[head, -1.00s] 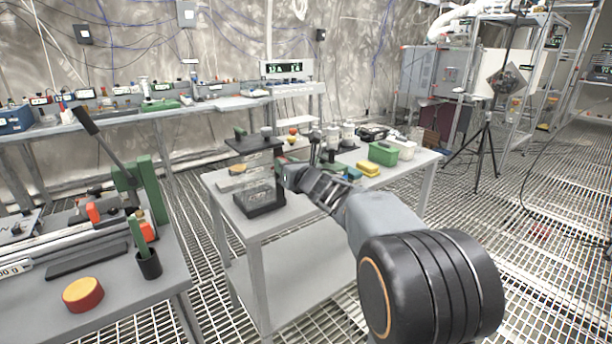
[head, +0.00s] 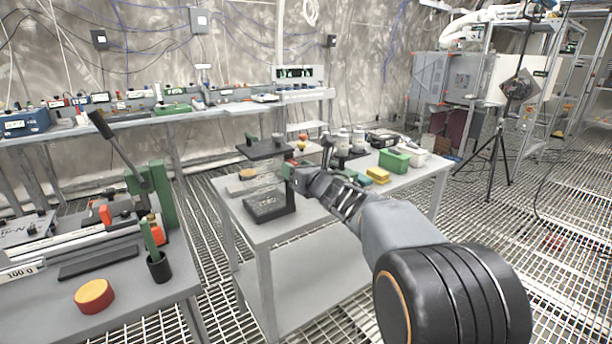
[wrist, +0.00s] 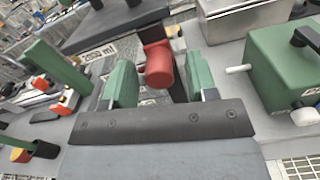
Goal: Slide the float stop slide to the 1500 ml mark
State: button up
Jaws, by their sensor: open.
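The float stop slide shows in the wrist view as a red round knob (wrist: 158,66) on a dark block. It lies between the two green fingers of my gripper (wrist: 160,74). The fingers are apart, with a gap visible on either side of the knob. In the head view, the apparatus has a black top plate (head: 267,150), clear middle and dark base (head: 268,207). My gripper (head: 291,172) is at its right side there, and the slide is hidden. A pale label ending in "ml" (wrist: 97,54) is beside the left finger; I cannot make out the 1500 ml mark.
The apparatus stands on a grey table (head: 315,207). A green box (head: 394,161) and a yellow block (head: 377,175) are farther right on it. A second bench at left holds a green lever press (head: 163,200) and a red-yellow disc (head: 94,296). Grating floor lies between.

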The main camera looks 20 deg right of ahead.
jog(key=v, duration=1.3)
jog(key=shift+s, duration=0.2)
jog(key=shift+d, duration=0.15)
jog(key=s+d+r+m+g+h+p, duration=0.1)
jog(key=s+r+m+g+h+p, duration=0.2)
jog(key=m+p, duration=0.6)
jog(key=s+d+r+m+g+h+p, duration=0.1)
jog(key=r+m+g+h+p, duration=0.3)
jog(key=m, duration=0.9)
jog(key=s+a+m+g+y+p, duration=0.1)
jog(key=s+a+m+g+p, duration=0.2)
jog(key=s+m, duration=0.4)
jog(key=s+a+f+m+g+y+p, duration=0.1)
jog(key=s+a+m+g+p, duration=0.2)
jog(key=s+a+m+p, duration=0.2)
jog(key=s+m+p, duration=0.2)
jog(key=m+p, duration=0.1)
jog(key=shift+a+f+g+y, duration=0.25)
jog(key=shift+g+y, duration=0.05)
jog(key=shift+g, duration=0.1)
jog(key=shift+o, duration=0.4)
